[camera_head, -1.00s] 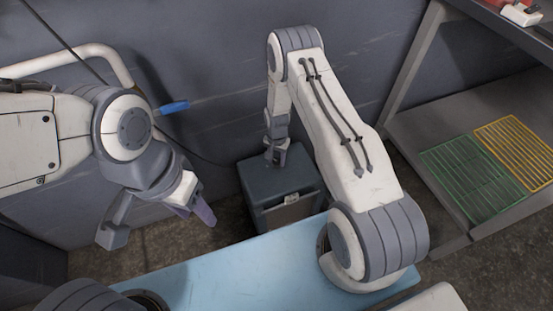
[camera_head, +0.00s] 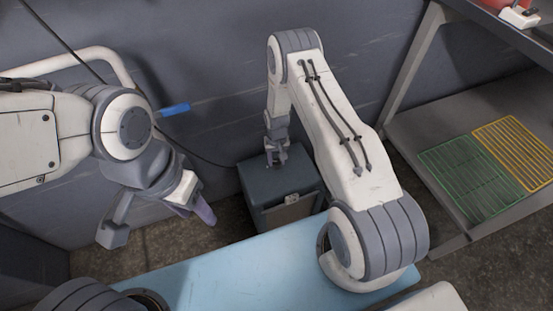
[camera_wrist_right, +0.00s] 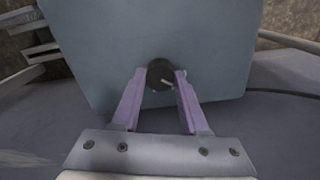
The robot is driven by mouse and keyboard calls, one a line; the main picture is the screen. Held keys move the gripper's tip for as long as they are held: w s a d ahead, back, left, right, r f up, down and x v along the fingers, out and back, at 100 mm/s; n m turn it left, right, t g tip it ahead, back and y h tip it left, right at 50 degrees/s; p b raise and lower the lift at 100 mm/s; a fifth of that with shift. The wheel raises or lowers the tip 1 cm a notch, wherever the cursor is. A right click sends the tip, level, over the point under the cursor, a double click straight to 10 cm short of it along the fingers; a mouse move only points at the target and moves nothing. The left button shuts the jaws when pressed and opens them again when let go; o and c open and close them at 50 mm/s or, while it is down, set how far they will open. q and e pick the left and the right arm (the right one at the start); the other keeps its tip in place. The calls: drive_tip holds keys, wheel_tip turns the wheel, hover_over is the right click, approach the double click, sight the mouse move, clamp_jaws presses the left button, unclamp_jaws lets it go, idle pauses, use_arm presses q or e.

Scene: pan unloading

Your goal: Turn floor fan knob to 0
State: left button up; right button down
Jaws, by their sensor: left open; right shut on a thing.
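The floor fan (camera_head: 290,190) is a dark blue-grey box on the floor against the wall. Its round black knob (camera_wrist_right: 160,75) shows in the right wrist view, on the blue-grey face, with a light pointer mark on it. My right gripper (camera_wrist_right: 162,82) has its two purple fingers on either side of the knob, shut on it. In the head view the right gripper (camera_head: 276,160) is over the box's top, and the knob is hidden there. My left gripper (camera_head: 160,222) is open and empty, to the left of the box above the floor.
A light blue surface (camera_head: 235,262) lies in front of the box. A metal shelf at the right holds a green rack (camera_head: 468,178) and a yellow rack (camera_head: 518,150). A white pipe and a blue handle (camera_head: 174,109) are at the wall on the left. A dark cable runs near the box.

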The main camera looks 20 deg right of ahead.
sight(277, 162)
drive_tip(key=shift+n, duration=1.3)
drive_tip(key=shift+c, duration=2.1)
unclamp_jaws()
drive_tip(key=shift+r, duration=0.1)
wheel_tip(277, 162, up, 10)
drive_tip(key=p, duration=0.2)
drive_tip(key=shift+r+p, duration=0.15)
drive_tip(key=shift+p, duration=0.25)
